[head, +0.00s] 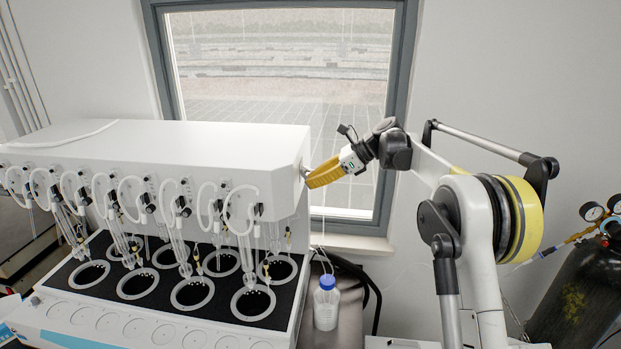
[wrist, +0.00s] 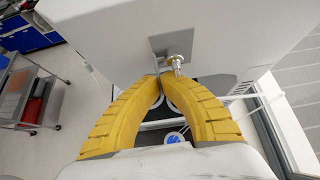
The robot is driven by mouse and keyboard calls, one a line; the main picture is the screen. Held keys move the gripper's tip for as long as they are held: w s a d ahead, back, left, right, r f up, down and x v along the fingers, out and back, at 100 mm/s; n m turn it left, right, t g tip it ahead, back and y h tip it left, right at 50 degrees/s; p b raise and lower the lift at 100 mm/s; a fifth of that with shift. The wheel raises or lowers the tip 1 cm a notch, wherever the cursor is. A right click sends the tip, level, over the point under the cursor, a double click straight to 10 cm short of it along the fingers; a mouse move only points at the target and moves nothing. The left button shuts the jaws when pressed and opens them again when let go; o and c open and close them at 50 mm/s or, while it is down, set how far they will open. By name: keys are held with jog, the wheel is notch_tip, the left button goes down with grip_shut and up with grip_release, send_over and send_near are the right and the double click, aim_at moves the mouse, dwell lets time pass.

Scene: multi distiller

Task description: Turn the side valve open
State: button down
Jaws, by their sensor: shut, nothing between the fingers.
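The side valve (wrist: 178,62) is a small metal fitting on a grey plate on the end face of the white distiller (head: 150,160). In the head view my gripper (head: 308,180) reaches the distiller's right end, and the valve is mostly hidden there. In the wrist view my gripper's yellow fingers (wrist: 160,76) are shut with their tips together. The tips are just below and left of the valve's round end, close to it. I cannot tell whether they touch it. Nothing is held between the fingers.
A bottle with a blue cap (head: 326,303) stands below my gripper, right of the distiller. A window (head: 280,60) is behind. A gas cylinder (head: 580,300) with gauges stands at the far right. A shelf cart (wrist: 30,95) shows at left in the wrist view.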

jog(key=shift+d+r+h+p, duration=0.1)
jog(key=shift+r+h+p, duration=0.1)
jog(key=shift+h+p, duration=0.45)
jog(key=shift+h, duration=0.25)
jog(key=c, duration=1.7)
grip_release()
jog(key=shift+s, duration=0.1)
jog(key=shift+o, duration=0.2)
